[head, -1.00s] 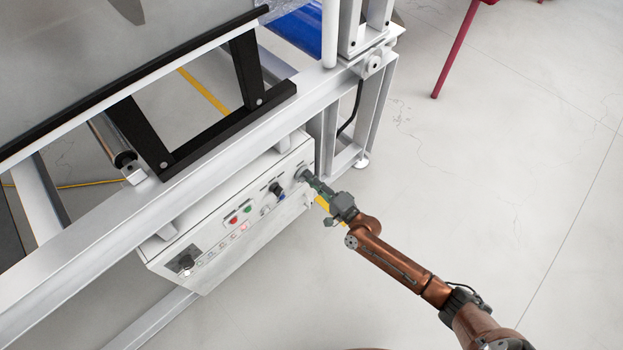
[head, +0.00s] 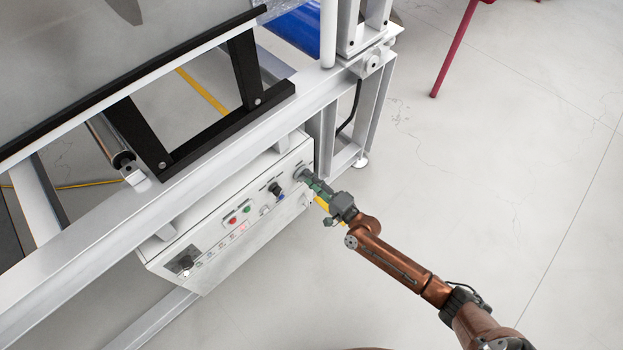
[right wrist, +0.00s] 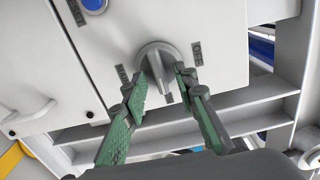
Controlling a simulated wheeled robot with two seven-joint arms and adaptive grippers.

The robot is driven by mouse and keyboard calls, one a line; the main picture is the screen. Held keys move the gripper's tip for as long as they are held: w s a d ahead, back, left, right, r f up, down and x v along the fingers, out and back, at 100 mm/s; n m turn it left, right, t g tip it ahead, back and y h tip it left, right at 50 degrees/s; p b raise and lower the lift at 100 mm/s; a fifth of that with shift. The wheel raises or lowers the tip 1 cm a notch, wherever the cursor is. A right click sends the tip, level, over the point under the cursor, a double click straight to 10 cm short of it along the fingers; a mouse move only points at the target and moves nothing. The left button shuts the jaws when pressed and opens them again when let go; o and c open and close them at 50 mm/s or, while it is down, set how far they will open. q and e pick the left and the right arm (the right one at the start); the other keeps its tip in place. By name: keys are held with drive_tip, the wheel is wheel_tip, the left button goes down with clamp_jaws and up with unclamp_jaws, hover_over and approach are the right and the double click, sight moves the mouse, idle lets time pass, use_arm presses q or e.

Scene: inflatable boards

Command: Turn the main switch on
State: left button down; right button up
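The main switch is a grey rotary knob (right wrist: 158,62) on the right end of the white control box (head: 240,215). In the right wrist view its handle ridge points down and slightly right, between a label on the left and an "OFF" label on the right. My right gripper (right wrist: 160,82) has its two green fingers on either side of the knob handle. The fingers are apart, with the right one very close to the knob; contact is unclear. In the head view the right gripper (head: 312,184) hides part of the switch. My left gripper is not in view.
Red and green buttons and a black knob (head: 275,189) sit left of the switch. The grey machine frame (head: 120,235) runs above the box. A blue button (right wrist: 94,4) shows in the wrist view.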

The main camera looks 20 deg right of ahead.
drive_tip(key=v, duration=1.2)
